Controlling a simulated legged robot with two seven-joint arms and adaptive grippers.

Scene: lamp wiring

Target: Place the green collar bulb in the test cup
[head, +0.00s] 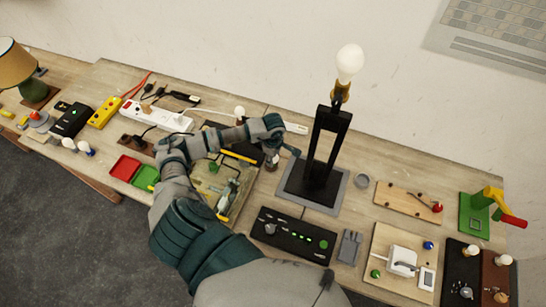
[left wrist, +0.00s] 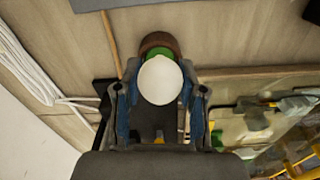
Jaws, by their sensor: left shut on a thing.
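My left gripper (left wrist: 160,95) is shut on a bulb (left wrist: 160,82) with a white globe and a green collar (left wrist: 157,53). A round brown cup (left wrist: 158,39) shows just beyond the collar in the left wrist view, in line with the bulb. Whether the collar is inside the cup or only above it cannot be told. In the head view my left gripper (head: 284,142) is left of the black lamp stand, and a small brownish thing (head: 271,162) shows under its fingers, partly hidden. My right gripper is not in view.
A tall black lamp stand (head: 318,180) with a lit bulb on top stands close to the right of the gripper. A black control box (head: 293,235) lies in front. A tray (head: 240,200) with tools lies under my arm. Red and green bins (head: 125,167) are at the left.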

